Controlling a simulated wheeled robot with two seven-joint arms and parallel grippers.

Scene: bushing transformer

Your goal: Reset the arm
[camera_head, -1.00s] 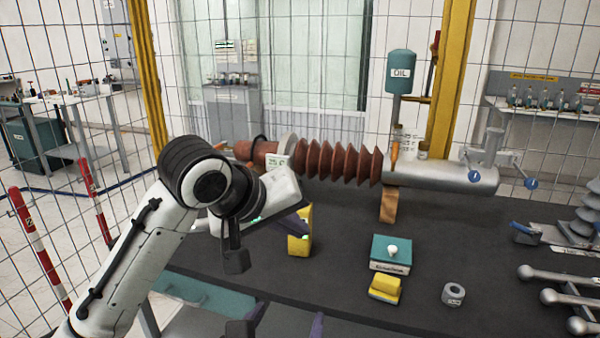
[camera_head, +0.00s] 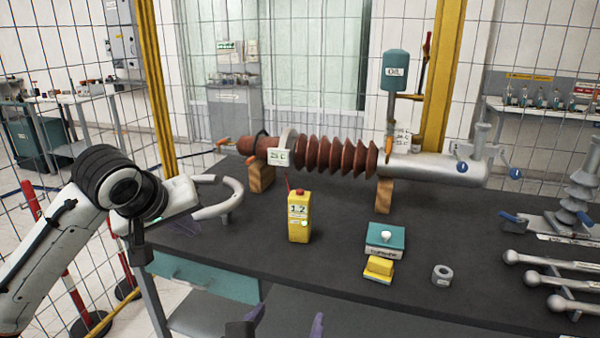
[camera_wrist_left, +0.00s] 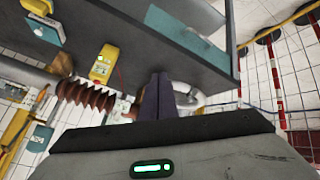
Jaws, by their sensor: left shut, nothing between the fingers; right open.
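My left arm comes in from the left in the head view. My left gripper (camera_head: 189,237) is shut with nothing between its fingers, low over the left end of the dark table (camera_head: 330,265). In the left wrist view my left gripper (camera_wrist_left: 158,97) shows its dark purple fingers together and empty. My right gripper (camera_head: 277,328) shows only its fingertips at the bottom edge of the head view, spread apart and empty. A yellow handheld meter (camera_head: 299,218) stands upright on the table, to the right of my left gripper and clear of it.
A ribbed brown bushing (camera_head: 338,157) lies on wooden blocks along the back of the table. A grey curved handle (camera_head: 226,200) is close beside my left wrist. A teal box (camera_head: 385,238), yellow block (camera_head: 379,270) and grey ring (camera_head: 441,275) sit mid-table. Wire fencing stands behind.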

